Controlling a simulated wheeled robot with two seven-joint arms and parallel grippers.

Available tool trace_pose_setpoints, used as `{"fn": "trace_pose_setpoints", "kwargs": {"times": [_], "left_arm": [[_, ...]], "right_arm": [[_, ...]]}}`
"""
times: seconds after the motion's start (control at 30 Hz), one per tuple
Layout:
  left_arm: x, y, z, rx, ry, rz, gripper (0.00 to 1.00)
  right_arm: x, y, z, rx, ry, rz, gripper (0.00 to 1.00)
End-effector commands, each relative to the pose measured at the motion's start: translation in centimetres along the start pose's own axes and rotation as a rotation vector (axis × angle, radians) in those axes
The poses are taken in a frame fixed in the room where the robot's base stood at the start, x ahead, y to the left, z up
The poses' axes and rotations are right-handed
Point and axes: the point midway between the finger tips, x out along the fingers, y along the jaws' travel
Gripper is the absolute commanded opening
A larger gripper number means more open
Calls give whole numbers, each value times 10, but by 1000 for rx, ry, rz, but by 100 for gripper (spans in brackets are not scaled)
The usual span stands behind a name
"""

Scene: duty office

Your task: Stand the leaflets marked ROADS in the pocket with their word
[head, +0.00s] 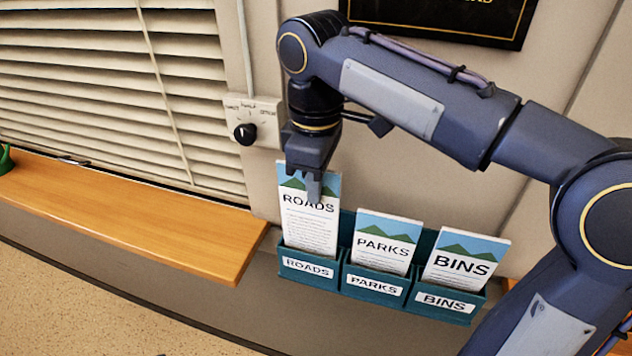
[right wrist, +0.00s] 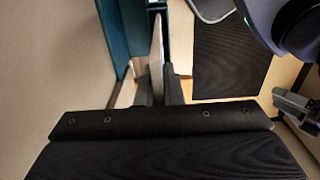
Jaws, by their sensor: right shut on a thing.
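The ROADS leaflets (head: 309,228) are a white stack with a blue and green top. They stand upright at the left pocket of a teal rack, their lower end behind the front labelled ROADS (head: 306,268). My right gripper (head: 314,190) is shut on their top edge from above. In the right wrist view the leaflets (right wrist: 156,50) show edge-on between the two fingers (right wrist: 158,90). Whether they rest on the pocket floor is hidden. My left gripper is not clearly seen in the head view; a grey gripper part (right wrist: 295,103) shows at the right edge of the right wrist view.
PARKS leaflets (head: 382,243) stand in the middle pocket and BINS leaflets (head: 463,262) in the right one. A wooden shelf (head: 150,215) runs left of the rack below the blinds. A dial switch (head: 245,133) is on the wall above left. A dark framed sign hangs above.

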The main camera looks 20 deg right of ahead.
Motion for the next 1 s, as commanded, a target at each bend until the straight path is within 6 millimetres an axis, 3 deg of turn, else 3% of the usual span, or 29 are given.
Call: {"fn": "trace_pose_setpoints", "kwargs": {"times": [0.23,0.5,0.93,1.0], "left_arm": [[20,-9,10,0,0,0,100],[29,-13,15,0,0,0,100],[32,-14,16,0,0,0,100],[32,-14,16,0,0,0,100]], "right_arm": [[23,0,0,0,1,0,0],[42,0,0,0,1,0,0],[47,0,0,0,0,0,0],[47,0,0,0,0,0,14]]}}
